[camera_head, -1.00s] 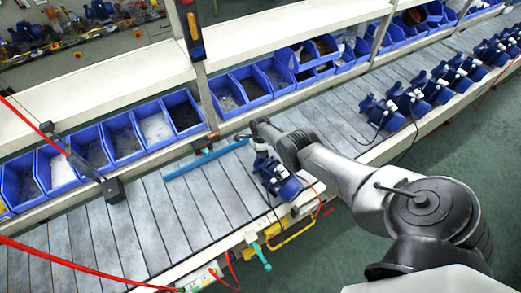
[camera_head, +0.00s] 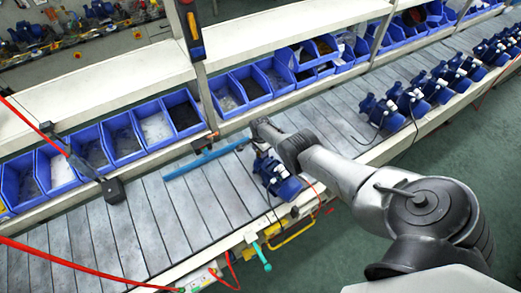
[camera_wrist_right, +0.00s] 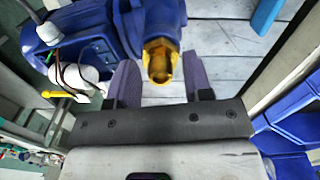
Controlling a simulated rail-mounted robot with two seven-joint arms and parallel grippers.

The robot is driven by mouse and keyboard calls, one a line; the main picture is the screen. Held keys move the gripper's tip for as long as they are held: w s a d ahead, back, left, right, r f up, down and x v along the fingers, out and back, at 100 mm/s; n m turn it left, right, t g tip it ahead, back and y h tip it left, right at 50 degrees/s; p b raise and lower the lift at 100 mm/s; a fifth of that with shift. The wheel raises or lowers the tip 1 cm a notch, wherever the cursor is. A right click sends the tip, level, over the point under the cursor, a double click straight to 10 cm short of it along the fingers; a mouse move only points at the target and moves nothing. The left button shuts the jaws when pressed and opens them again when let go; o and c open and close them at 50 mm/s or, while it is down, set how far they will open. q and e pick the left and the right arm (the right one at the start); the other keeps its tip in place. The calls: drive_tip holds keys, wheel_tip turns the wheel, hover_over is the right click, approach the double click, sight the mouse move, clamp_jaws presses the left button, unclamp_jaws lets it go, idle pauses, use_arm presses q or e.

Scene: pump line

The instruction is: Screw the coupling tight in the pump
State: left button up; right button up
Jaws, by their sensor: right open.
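The blue pump (camera_head: 276,178) stands on the slatted conveyor near its front edge in the head view. Its blue body (camera_wrist_right: 165,20) fills the top of the right wrist view. The brass coupling (camera_wrist_right: 161,60) sticks out of a blue round port on the pump, pointing towards my right gripper. My right gripper (camera_wrist_right: 160,85) is open, with one dark purple finger on each side of the coupling. Gaps show between the fingers and the brass. In the head view, my right wrist (camera_head: 265,130) is at the pump's far side and its fingers are hidden. My left gripper is not in view.
Several more blue pumps (camera_head: 437,90) stand along the conveyor to the right. Blue bins (camera_head: 123,140) line the back below a white shelf (camera_head: 95,88). A light-blue bar (camera_head: 205,159) lies on the conveyor left of the pump. Bare slats (camera_head: 130,225) lie to the left.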

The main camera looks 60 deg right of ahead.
drive_tip(key=shift+n, duration=0.4)
drive_tip(key=shift+n, duration=1.5)
drive_tip(key=shift+n, duration=1.7)
clamp_jaws()
drive_tip(key=shift+m, duration=1.7)
drive_tip(key=shift+m, duration=1.7)
